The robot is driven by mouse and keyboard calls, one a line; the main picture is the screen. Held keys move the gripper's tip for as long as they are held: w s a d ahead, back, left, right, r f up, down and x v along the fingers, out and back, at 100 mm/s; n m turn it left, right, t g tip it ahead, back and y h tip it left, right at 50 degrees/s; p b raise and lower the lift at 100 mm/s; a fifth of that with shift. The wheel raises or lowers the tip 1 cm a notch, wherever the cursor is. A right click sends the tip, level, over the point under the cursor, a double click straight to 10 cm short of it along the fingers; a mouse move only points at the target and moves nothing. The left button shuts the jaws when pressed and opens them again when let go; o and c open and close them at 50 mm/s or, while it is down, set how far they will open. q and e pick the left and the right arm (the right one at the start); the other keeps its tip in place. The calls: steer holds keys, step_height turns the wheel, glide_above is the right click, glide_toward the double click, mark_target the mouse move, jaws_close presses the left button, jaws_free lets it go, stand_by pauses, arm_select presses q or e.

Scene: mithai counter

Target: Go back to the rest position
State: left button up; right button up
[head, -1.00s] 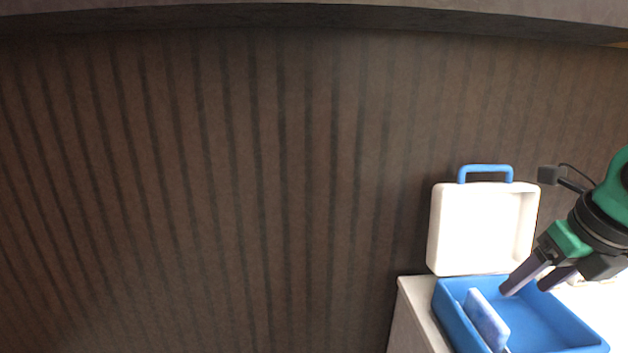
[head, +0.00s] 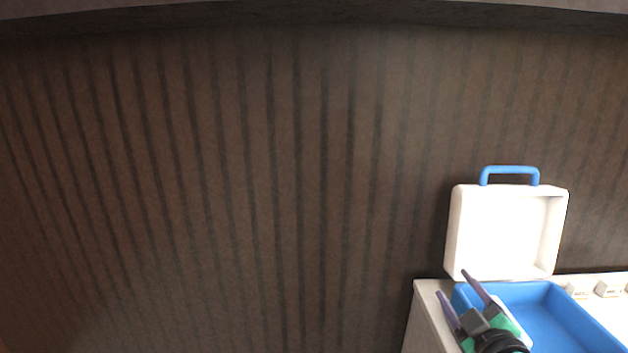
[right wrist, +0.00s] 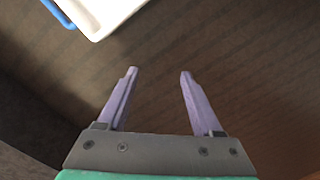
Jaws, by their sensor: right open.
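My right gripper (head: 451,282) is at the lower right of the head view, in front of the left end of an open blue and white case. Its two purple fingers point up and to the left. In the right wrist view the fingers of the right gripper (right wrist: 158,72) are apart with nothing between them, and the dark striped wall shows beyond. My left gripper is not in view.
The case has a blue tray (head: 560,325) and a raised white lid (head: 505,232) with a blue handle (head: 510,170). It stands on a white counter (head: 425,310). Small white blocks (head: 608,289) sit to its right. A dark ribbed wall (head: 220,180) fills the left.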

steer(key=s+f+m+g+h, duration=0.1)
steer(key=s+f+m+g, duration=0.65)
steer(key=f, duration=0.85)
steer(key=s+a+f+g+y, duration=0.1)
steer(key=s+a+f+g, duration=0.25)
steer(key=s, duration=0.35)
steer(key=s+a+f+g+y, duration=0.1)
steer(key=s+a+f+g, duration=0.15)
steer(key=s+f, duration=0.35)
steer(key=s+d+f+g+b, duration=0.1)
steer(key=s+f+b, duration=0.15)
steer(key=f, duration=1.15)
steer(key=s+f+b, duration=0.1)
steer(key=f+b, duration=0.2)
steer(key=f, duration=1.1)
arm_select(q)
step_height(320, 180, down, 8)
steer(key=b, duration=0.2)
steer(key=shift+b, duration=0.35)
arm_select(e)
steer(key=s+d+f+g, duration=0.1)
steer(key=s+d+f, duration=0.2)
steer(key=s+f, duration=1.3)
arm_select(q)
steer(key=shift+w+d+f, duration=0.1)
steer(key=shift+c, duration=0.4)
arm_select(e)
steer(key=shift+f+g, duration=0.1)
steer(key=shift+g, duration=0.15)
steer(key=shift+c, duration=0.4)
